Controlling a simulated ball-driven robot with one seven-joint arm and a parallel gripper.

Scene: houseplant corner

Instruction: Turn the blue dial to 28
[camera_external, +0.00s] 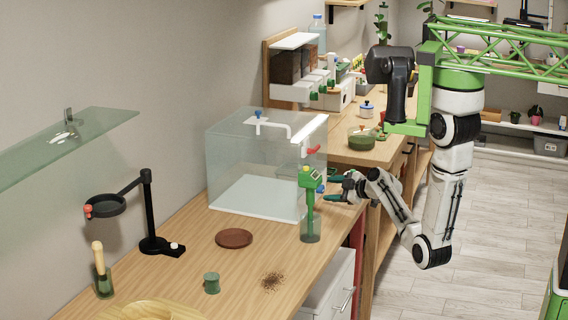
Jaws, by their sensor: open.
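A green upright device (310,192) with a clear lower part stands near the front edge of the wooden bench, beside the glass tank. I cannot tell whether a fingertip touches the device. Another small blue knob (258,114) is on the white fitting above the tank.
The glass tank (240,155) stands close behind the device. A brown saucer (234,238), a small green pot (212,283) and spilled soil (272,281) lie on the bench to the left. A white drawer unit (330,287) is below the bench edge.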

